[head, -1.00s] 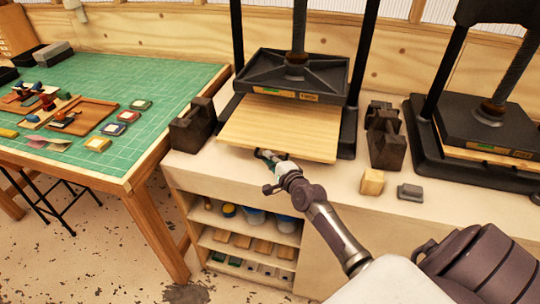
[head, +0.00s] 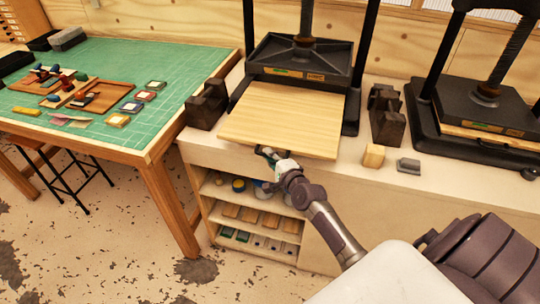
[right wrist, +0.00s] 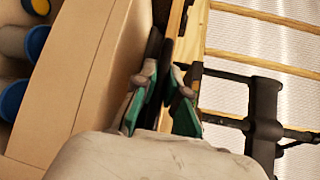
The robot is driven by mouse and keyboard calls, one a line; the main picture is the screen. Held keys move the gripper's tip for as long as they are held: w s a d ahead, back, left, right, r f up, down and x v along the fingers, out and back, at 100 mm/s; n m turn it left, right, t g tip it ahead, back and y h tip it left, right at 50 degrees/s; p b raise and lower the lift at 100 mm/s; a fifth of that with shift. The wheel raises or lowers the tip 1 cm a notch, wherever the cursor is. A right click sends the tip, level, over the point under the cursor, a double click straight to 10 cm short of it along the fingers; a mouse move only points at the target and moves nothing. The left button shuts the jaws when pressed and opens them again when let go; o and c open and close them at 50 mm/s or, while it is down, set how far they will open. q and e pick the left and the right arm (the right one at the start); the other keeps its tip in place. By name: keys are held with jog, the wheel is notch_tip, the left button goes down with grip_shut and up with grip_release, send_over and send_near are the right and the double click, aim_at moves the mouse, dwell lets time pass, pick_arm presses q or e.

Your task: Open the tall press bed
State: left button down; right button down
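The tall press (head: 300,55) stands in the middle of the bench in the head view. Its bed, a pale wooden board (head: 282,117), sticks out from under the dark plate, past the bench's front edge. My right gripper (head: 268,153) is at the board's front edge, left of its middle. In the right wrist view, the gripper's green-padded fingers (right wrist: 163,88) are on both sides of a dark handle (right wrist: 168,68), next to the board's wooden edge (right wrist: 192,38). The handle is mostly hidden by the fingers. My left gripper is not in view.
A second press (head: 480,105) stands to the right. Dark weights (head: 207,104) flank the tall press, with others (head: 386,115) at its right. A small wooden block (head: 374,156) and a grey block (head: 408,166) lie on the bench. A green-matted table (head: 130,70) is at left; open shelves (head: 255,222) are below.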

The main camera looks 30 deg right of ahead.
jog(key=c, duration=1.2)
grip_release()
jog(key=shift+s, duration=0.15)
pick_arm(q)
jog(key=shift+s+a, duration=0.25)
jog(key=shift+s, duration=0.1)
pick_arm(e)
jog(key=s+r, duration=0.1)
jog(key=s, duration=1)
jog(key=shift+s+a+r, duration=0.3)
jog(key=shift+a+r, duration=0.05)
jog(key=shift+a, duration=0.05)
